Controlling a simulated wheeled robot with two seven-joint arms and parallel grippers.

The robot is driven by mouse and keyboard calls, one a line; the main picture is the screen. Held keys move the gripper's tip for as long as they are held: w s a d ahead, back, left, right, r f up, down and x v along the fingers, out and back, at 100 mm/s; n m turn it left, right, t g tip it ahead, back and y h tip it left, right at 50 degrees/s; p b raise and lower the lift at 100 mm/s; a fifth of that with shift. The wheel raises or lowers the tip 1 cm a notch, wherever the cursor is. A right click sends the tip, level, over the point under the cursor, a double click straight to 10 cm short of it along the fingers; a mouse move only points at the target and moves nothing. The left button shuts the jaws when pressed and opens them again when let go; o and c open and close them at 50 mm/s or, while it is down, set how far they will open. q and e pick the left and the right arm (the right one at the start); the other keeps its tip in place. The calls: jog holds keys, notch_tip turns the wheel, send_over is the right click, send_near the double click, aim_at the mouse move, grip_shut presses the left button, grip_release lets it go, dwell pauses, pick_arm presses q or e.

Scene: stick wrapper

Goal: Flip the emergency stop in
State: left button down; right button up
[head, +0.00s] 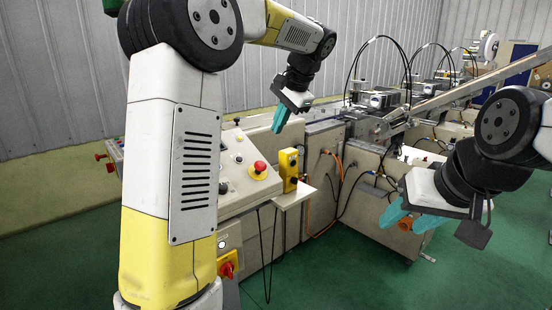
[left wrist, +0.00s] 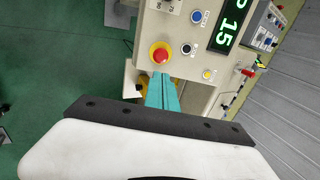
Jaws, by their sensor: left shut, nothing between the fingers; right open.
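The emergency stop is a red mushroom button (head: 259,167) on a yellow base, on the sloped control panel (head: 238,190) at the centre-left of the head view. In the left wrist view the red button (left wrist: 161,55) sits just beyond my left fingertips. My left gripper (head: 279,127) has its teal fingers shut with nothing between them. It points down, above and to the right of the button, apart from it in the head view. In the left wrist view the left fingers (left wrist: 163,78) point toward the button. My right gripper (head: 405,217) is open and empty at the lower right.
A yellow box (head: 288,168) stands on a small shelf right of the panel. A red rotary switch (head: 227,268) is on the cabinet below. Conveyor machinery (head: 385,105) fills the back right. The green floor in front is clear. A digital display (left wrist: 232,25) is on the panel.

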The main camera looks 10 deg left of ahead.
aim_at(261, 165)
pick_arm(q)
jog(key=shift+f, duration=0.1)
jog(key=x, duration=1.4)
jog(key=shift+x, duration=0.95)
jog(key=shift+s+r, duration=0.1)
jog(key=shift+r, duration=0.3)
jog(key=v, duration=1.3)
jog(key=shift+d+r, duration=0.25)
pick_arm(e)
jog(key=shift+d, duration=0.6)
pick_arm(q)
jog(key=shift+s, duration=0.2)
